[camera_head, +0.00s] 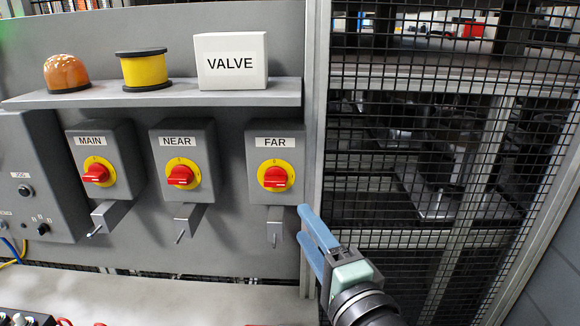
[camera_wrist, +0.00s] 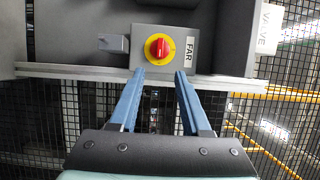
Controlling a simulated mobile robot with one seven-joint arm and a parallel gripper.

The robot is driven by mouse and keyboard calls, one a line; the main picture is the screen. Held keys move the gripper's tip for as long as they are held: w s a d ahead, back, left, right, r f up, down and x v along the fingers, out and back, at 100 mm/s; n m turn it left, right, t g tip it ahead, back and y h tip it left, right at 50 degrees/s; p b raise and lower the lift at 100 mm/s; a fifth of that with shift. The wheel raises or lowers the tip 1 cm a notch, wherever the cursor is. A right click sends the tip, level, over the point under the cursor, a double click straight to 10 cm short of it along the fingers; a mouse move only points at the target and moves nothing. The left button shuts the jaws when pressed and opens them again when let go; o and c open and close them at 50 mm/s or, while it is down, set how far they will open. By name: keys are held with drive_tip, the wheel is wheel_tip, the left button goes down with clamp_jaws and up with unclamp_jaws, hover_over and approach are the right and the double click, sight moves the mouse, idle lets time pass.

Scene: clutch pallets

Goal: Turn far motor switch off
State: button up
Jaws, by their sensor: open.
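The far motor switch (camera_head: 275,177) is a red rotary knob on a yellow disc, on a grey box labelled FAR. The knob's bar lies roughly sideways in the head view, with a slight tilt. It also shows in the wrist view (camera_wrist: 158,47), above the fingertips. My gripper (camera_head: 303,225) is open and empty, with two blue fingers. It is below and to the right of the far switch in the head view, apart from it. In the wrist view my gripper (camera_wrist: 160,76) has a clear gap between its fingertips, and the knob lies just beyond that gap.
The near switch (camera_head: 181,176) and main switch (camera_head: 96,174) stand left of the far one. Metal hasps (camera_head: 274,228) hang below the boxes. A shelf (camera_head: 150,96) above carries a white VALVE box (camera_head: 231,62), yellow spool (camera_head: 144,70) and orange lamp (camera_head: 66,73). Mesh fencing (camera_head: 400,190) is at right.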

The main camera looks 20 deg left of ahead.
sight(277, 185)
drive_tip(key=p+x, duration=0.3)
drive_tip(key=x, duration=0.8)
drive_tip(key=shift+w+a, duration=0.1)
drive_tip(key=shift+a, duration=0.1)
drive_tip(key=shift+w+a, duration=0.4)
drive_tip(key=shift+w, duration=0.1)
clamp_jaws()
